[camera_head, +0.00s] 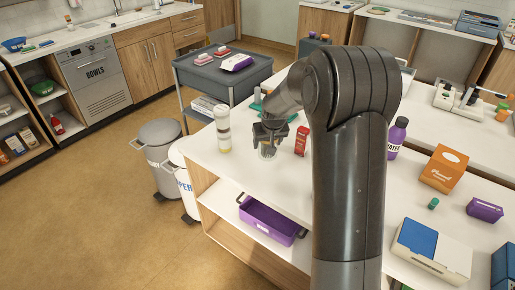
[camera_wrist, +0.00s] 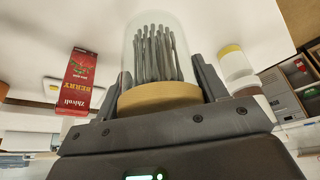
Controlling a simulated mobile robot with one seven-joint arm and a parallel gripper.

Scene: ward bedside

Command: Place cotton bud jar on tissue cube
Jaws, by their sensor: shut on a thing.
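The cotton bud jar (camera_wrist: 157,55) is clear, with grey buds inside and a tan lid (camera_wrist: 160,97). My gripper (camera_head: 269,134) is shut on it at the lid, one finger on each side in the wrist view (camera_wrist: 162,95). In the head view the jar (camera_head: 268,152) hangs below my gripper, over or on the white counter; I cannot tell whether it touches. I cannot surely tell which thing is the tissue cube. An orange box (camera_head: 445,167) and a smaller purple box (camera_head: 484,210) stand at the right, well apart from my gripper.
A purple bottle (camera_head: 396,138) stands beyond my arm. A blue-and-white container (camera_head: 432,248) sits at front right. A purple tray (camera_head: 270,220) is on the shelf below.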

